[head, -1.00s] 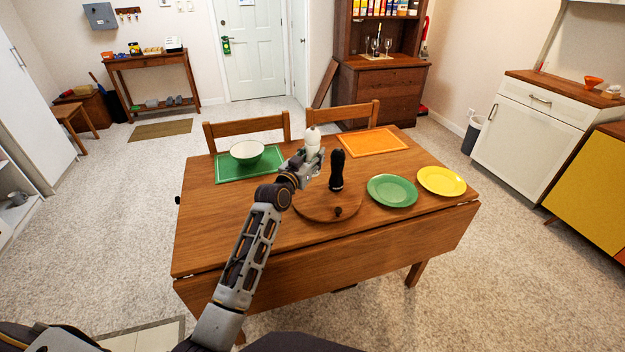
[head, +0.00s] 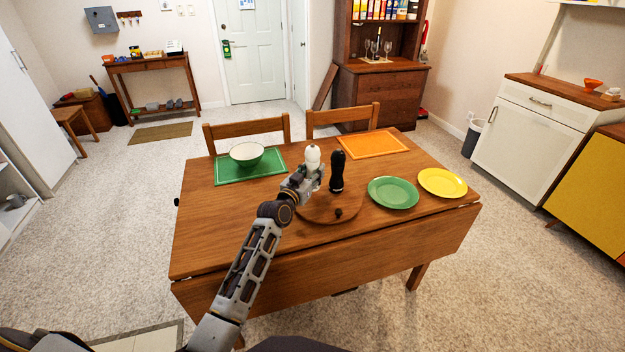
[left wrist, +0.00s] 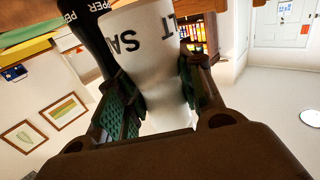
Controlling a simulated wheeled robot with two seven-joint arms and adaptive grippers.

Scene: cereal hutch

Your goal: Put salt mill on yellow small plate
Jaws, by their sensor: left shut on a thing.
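The white salt mill (head: 313,156) is upright in the head view, left of the black pepper mill and near the middle of the table. My left gripper (head: 311,177) is shut on it. In the left wrist view the salt mill (left wrist: 150,60) with its dark lettering stands between the two green-padded fingers (left wrist: 155,100). Its lower end is hidden behind the gripper in the head view, so I cannot tell whether it touches the board. The yellow small plate (head: 442,182) lies empty at the table's right end. My right gripper is not in view.
The black pepper mill (head: 337,172) stands close beside the salt mill, on the round wooden board (head: 325,212). An empty green plate (head: 393,192) lies between the board and yellow plate. A bowl (head: 247,154) sits on a green mat (head: 228,175); an orange mat (head: 373,145) lies behind.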

